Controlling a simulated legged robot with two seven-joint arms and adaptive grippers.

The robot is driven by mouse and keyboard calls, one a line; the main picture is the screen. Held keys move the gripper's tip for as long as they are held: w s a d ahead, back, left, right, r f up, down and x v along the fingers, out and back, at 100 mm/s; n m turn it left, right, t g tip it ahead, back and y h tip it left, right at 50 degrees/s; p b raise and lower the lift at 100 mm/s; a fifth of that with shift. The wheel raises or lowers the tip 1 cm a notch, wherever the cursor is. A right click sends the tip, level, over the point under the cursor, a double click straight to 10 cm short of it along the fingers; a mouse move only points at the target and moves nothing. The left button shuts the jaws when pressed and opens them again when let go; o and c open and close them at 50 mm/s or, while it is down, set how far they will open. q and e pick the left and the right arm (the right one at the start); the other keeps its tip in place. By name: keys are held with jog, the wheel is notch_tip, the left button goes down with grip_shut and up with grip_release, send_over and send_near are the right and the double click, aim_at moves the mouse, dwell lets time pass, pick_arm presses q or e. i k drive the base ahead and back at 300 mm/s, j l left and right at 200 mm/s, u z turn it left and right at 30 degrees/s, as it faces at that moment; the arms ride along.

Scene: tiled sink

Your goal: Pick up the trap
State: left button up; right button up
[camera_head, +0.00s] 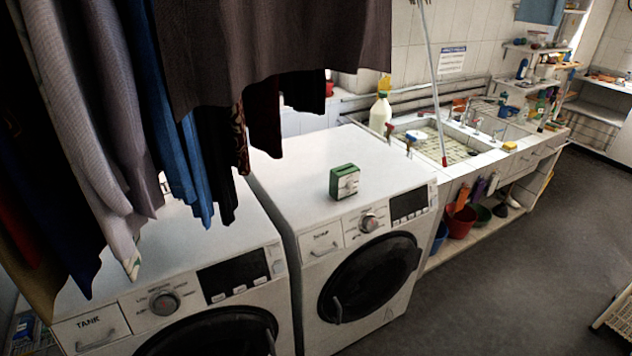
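A small green box with a pale front (344,182) stands upright on the white top of the right-hand washing machine (300,180), near its front edge. It may be the trap, but I cannot tell for sure. Nothing touches it, and its top and front are in clear view. Neither of my grippers is in view.
Clothes (110,110) hang over the left-hand washing machine (190,250) and hide part of its top. A pale bottle (380,113) stands behind the box, beside the tiled sink (440,145). Open floor (500,270) lies at the right.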

aim_at(338, 176)
jog(key=i+l+u, duration=0.25)
jog(key=l, duration=0.2)
jog(key=l+u, duration=0.25)
jog(key=l, duration=0.15)
jog(key=i+l+u, duration=0.1)
jog(key=l+u, duration=0.15)
jog(key=l, duration=0.25)
